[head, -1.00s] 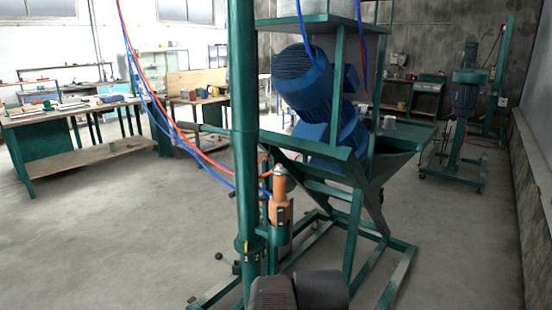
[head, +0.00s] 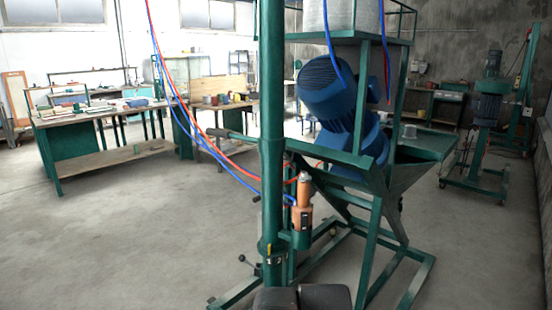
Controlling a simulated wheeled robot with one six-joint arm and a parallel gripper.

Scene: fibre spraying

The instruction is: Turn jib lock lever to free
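A green upright post (head: 272,130) stands in the middle of the head view, with a collar (head: 271,250) low on it that carries small yellow and pale marks. A small dark lever with a round knob (head: 242,258) sticks out to the left near the collar. I cannot tell for sure whether it is the jib lock lever, or which way it is set. An orange-brown spray tool (head: 303,205) sits in a green holder just right of the post. Dark rounded parts of my own arm show at the bottom edge. My gripper's fingers are not in view, and nothing touches the lever.
A green frame with a blue motor (head: 328,85) and a hopper (head: 420,150) stands behind the post. Red and blue hoses (head: 195,125) hang to its left. Workbenches (head: 95,110) line the left back. Floor (head: 130,240) is open on the left.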

